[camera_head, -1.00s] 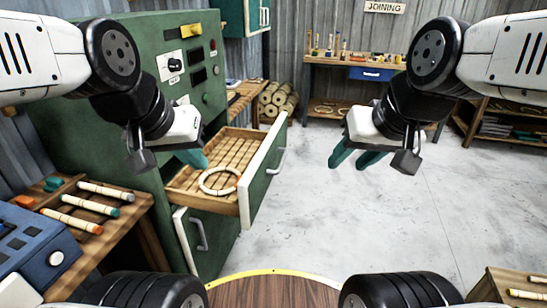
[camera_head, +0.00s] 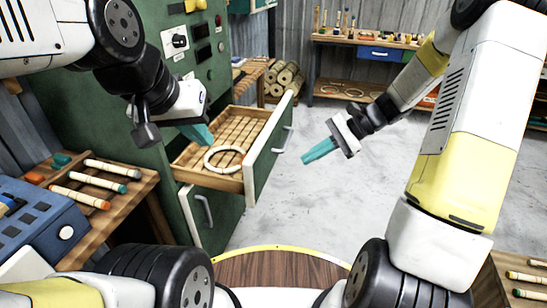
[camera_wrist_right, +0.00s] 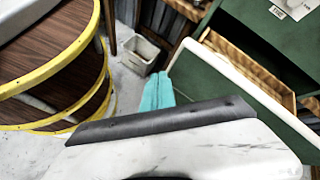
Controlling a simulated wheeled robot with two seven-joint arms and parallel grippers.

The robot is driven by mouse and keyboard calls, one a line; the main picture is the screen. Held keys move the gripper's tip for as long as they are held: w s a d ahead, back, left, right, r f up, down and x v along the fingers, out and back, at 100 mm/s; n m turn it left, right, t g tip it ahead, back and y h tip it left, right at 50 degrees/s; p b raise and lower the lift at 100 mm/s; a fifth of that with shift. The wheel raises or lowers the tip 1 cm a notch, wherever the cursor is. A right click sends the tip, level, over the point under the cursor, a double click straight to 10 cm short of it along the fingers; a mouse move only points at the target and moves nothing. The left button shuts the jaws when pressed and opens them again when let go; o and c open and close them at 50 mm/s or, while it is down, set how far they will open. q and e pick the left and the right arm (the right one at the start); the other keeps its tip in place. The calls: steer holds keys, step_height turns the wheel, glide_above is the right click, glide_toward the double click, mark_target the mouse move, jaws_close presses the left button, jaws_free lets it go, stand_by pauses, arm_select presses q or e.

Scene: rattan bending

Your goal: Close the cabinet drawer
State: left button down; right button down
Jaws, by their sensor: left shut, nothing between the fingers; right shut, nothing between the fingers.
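The cabinet drawer (camera_head: 262,160) stands pulled out of the green cabinet (camera_head: 150,80). It has a slatted wooden bottom, a green and white front with a handle (camera_head: 284,139), and a pale ring (camera_head: 224,158) lying inside. In the right wrist view the drawer front (camera_wrist_right: 265,95) shows at the right. My left gripper (camera_head: 203,136) is shut and empty, above the drawer's left side near the cabinet face. My right gripper (camera_head: 306,158) is shut and empty, in front of the drawer front and to the right of its handle. It also shows in the right wrist view (camera_wrist_right: 157,92), apart from the drawer.
A lower drawer (camera_head: 205,215) is below the open one. A side table (camera_head: 130,205) with several colored rods is at the left. A grey bin (camera_wrist_right: 140,55) stands on the floor in the right wrist view. The floor (camera_head: 330,215) right of the drawer is clear.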

mark_target(264, 168)
steer(key=w+d+f+m+t+y, duration=0.1)
steer(key=w+f+m+t+y, duration=0.3)
steer(key=f, duration=0.4)
steer(key=w+d+f+m+t+y, duration=0.2)
steer(key=w+f+m+y, duration=0.15)
steer(key=f+m, duration=0.4)
steer(key=shift+n+h, duration=0.35)
steer(key=shift+h, duration=0.1)
steer(key=x, duration=1.4)
steer(key=shift+w+a, duration=0.2)
steer(key=shift+w, duration=0.2)
steer(key=shift+a, duration=0.1)
